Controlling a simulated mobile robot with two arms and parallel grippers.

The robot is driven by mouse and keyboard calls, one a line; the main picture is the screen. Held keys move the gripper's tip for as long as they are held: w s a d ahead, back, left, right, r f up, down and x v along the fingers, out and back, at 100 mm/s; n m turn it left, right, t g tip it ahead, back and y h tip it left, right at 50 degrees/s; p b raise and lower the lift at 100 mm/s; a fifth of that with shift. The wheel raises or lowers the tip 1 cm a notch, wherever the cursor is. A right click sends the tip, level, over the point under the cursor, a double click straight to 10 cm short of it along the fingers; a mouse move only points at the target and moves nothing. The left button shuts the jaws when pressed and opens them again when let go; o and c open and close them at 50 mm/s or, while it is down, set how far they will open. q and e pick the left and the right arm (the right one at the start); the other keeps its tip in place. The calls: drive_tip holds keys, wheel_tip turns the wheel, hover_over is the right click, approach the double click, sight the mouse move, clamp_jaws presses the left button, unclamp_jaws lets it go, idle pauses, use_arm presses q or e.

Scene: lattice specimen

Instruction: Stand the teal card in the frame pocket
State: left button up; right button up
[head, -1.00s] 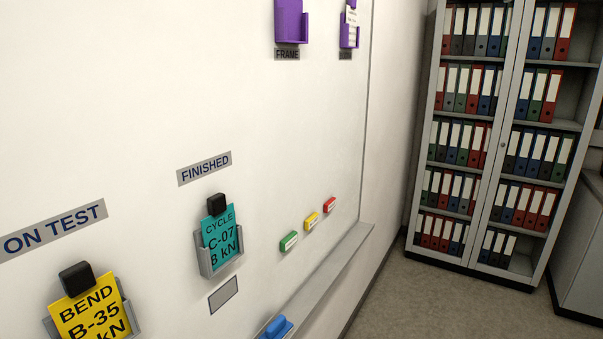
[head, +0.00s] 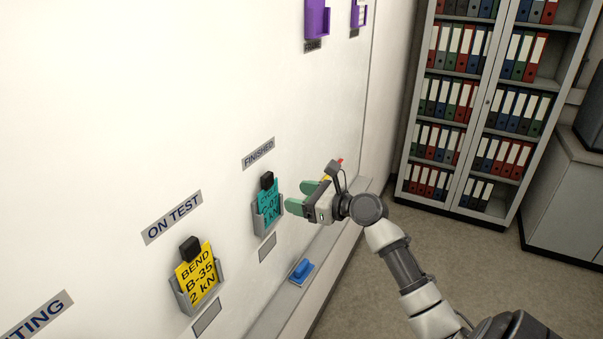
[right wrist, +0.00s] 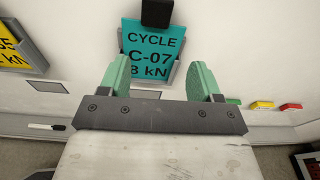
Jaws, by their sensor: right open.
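The teal card (head: 268,204), printed CYCLE C-07, stands in a grey wall pocket (head: 262,228) under the FINISHED label. A black block (head: 267,180) sits at its top edge. The card also shows in the right wrist view (right wrist: 143,50), straight ahead of the fingers. My right gripper (head: 296,198) is open and empty, its green fingertips (right wrist: 163,80) pointing at the card and apart from it. The purple frame pocket (head: 317,20) is high on the board, above the FRAME label (head: 313,46). My left gripper is out of view.
A yellow BEND card (head: 196,272) stands in the ON TEST pocket, left of the teal one. A second purple pocket (head: 358,14) holds a white paper. A ledge with a blue eraser (head: 301,270) runs below. Coloured magnets (right wrist: 262,105) are right of the card. A binder cabinet (head: 480,110) stands behind.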

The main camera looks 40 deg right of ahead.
sight(270, 180)
drive_tip(key=shift+m+y, duration=0.3)
drive_tip(key=shift+y, duration=0.1)
drive_tip(key=w+a+b, duration=0.1)
drive_tip(key=w, duration=0.1)
drive_tip(key=w+a+r+b, duration=0.1)
drive_tip(key=w, duration=0.1)
drive_tip(key=w+a+r+b, duration=0.1)
drive_tip(key=w, duration=0.1)
drive_tip(key=shift+w+a+r, duration=0.2)
drive_tip(key=shift+a, duration=0.05)
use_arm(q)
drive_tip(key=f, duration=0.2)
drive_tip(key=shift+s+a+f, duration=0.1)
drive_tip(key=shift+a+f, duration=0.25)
use_arm(e)
drive_tip(key=shift+r, duration=0.2)
drive_tip(key=c, duration=0.9)
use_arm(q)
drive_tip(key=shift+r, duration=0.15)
